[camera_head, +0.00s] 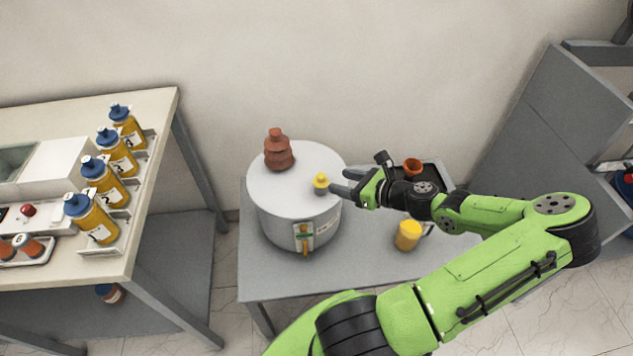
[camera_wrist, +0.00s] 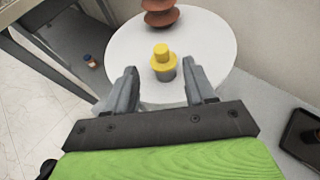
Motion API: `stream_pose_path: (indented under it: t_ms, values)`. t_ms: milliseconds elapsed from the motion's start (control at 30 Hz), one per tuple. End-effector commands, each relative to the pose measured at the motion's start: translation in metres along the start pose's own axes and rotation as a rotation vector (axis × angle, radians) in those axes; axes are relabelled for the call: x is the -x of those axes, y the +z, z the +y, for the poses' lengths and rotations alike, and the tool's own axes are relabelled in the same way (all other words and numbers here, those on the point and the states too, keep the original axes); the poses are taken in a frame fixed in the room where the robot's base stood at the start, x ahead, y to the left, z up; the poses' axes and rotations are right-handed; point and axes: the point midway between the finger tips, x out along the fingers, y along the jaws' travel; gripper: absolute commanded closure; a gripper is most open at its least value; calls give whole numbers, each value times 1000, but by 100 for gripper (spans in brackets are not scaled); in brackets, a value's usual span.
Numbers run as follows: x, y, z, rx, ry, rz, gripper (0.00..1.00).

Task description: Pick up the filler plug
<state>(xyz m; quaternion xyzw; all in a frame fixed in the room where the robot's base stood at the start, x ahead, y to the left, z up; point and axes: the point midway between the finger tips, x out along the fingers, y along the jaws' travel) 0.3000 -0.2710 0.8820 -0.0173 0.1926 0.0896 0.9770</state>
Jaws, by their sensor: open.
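The filler plug (camera_head: 320,182) is a small yellow cap on a grey base. It stands upright on top of the white cylindrical transformer tank (camera_head: 290,178). My gripper (camera_head: 340,183) is open at the right side of the plug in the head view. In the wrist view the plug (camera_wrist: 163,60) shows ahead of and between the two open fingers (camera_wrist: 160,88). I cannot tell whether a finger touches it. A brown ribbed bushing (camera_head: 278,152) stands on the tank further back, and its lower part shows in the wrist view (camera_wrist: 160,12).
The tank stands on a grey table (camera_head: 290,283). A yellow cup (camera_head: 408,236) and a dark tray (camera_head: 432,172) with an orange-brown cup (camera_head: 412,167) are at the right. A bench (camera_head: 158,125) with several yellow bottles stands at the left. A tap (camera_head: 304,238) is on the tank's front.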

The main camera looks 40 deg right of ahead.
Motion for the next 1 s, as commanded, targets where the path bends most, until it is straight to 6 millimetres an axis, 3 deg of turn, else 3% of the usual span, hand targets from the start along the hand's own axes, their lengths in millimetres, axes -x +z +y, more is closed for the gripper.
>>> stream_pose_path:
  t_ms: [100, 333, 500, 800, 1000]
  values:
    - [-31, -2, 1, 2, 5, -3, 46]
    - [-61, -2, 0, 2, 3, 0, 46]
    - [-93, -2, 0, 3, 5, 0, 46]
    - [-102, 0, -1, 2, 0, 2, 46]
    - [-101, 0, -1, 3, 1, 2, 76]
